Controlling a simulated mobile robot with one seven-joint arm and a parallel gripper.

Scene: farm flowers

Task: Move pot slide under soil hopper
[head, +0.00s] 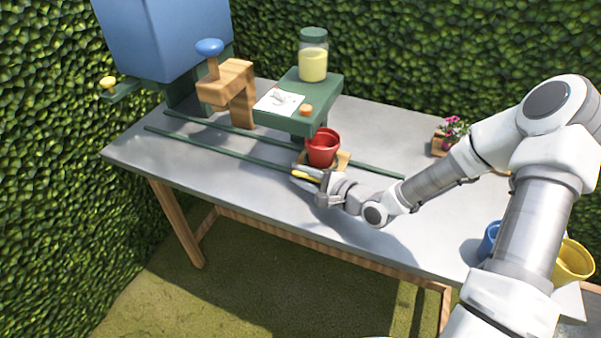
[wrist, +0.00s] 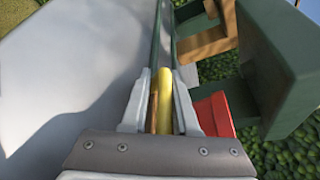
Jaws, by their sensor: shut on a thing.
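The pot slide (head: 343,160) is a small wooden plate on two dark green rails near the middle of the table. A red pot (head: 323,148) stands upright on it, and part of the pot shows in the wrist view (wrist: 215,115). My gripper (head: 306,177) is at the slide's front side, shut on its yellow handle (wrist: 165,95), which lies between the two fingers in the wrist view. The soil hopper (head: 165,38) looks to be the large blue box at the back left, near the rails' far left end. The slide is well to its right.
A green stand (head: 322,92) with a jar (head: 313,58) rises just behind the pot. A wooden arch (head: 232,85) with a blue knob stands between it and the hopper. A flower pot (head: 450,137) is at right. The front left tabletop is clear.

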